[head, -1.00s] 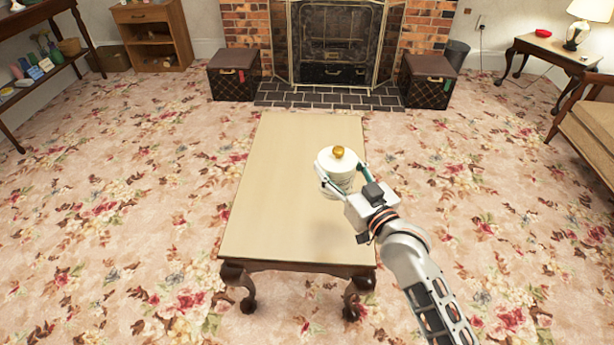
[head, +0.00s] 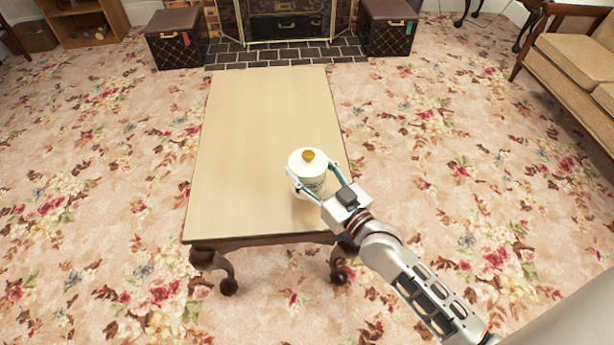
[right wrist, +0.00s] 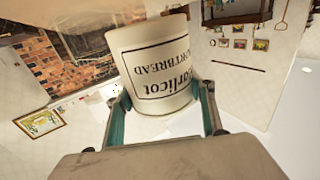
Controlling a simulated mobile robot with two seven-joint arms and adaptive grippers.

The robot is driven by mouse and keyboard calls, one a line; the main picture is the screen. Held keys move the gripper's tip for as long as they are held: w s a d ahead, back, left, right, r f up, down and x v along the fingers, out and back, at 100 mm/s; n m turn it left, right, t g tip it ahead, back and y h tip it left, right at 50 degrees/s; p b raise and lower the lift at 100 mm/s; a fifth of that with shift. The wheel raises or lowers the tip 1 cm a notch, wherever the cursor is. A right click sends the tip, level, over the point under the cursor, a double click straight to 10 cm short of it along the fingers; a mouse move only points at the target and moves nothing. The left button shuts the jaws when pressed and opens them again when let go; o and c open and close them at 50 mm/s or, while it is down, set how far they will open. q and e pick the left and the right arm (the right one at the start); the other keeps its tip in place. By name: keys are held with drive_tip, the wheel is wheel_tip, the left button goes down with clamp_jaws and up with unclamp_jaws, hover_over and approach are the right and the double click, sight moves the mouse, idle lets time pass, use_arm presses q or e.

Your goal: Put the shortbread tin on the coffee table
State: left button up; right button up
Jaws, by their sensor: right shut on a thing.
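The shortbread tin (head: 308,165) is a white cylinder with a gold knob on its lid. In the right wrist view the tin (right wrist: 152,62) shows dark lettering that reads "SHORTBREAD" in part, upside down in the picture. My right gripper (head: 314,187) is shut on the tin, one finger on each side. The tin is upright over the near right part of the coffee table (head: 255,120), which has a pale top and dark carved legs. I cannot tell whether its base touches the top. My left gripper is not in view.
The rest of the tabletop is bare. Two dark trunks (head: 176,40) (head: 389,28) flank the hearth (head: 285,54) beyond the table. A sofa (head: 575,65) stands at the right. Floral carpet (head: 450,150) lies open around the table.

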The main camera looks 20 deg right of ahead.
drive_tip(key=f, duration=0.2)
drive_tip(key=f+b, duration=0.1)
drive_tip(key=f, duration=0.1)
drive_tip(key=shift+s, duration=0.2)
drive_tip(key=shift+w+f+b, duration=0.1)
drive_tip(key=shift+f+b, duration=0.1)
drive_tip(key=shift+b, duration=0.1)
drive_tip(key=shift+r, duration=0.3)
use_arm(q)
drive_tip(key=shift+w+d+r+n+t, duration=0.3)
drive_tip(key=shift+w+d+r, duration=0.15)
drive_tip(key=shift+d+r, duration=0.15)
use_arm(e)
drive_tip(key=shift+f, duration=0.1)
drive_tip(key=o, duration=1.1)
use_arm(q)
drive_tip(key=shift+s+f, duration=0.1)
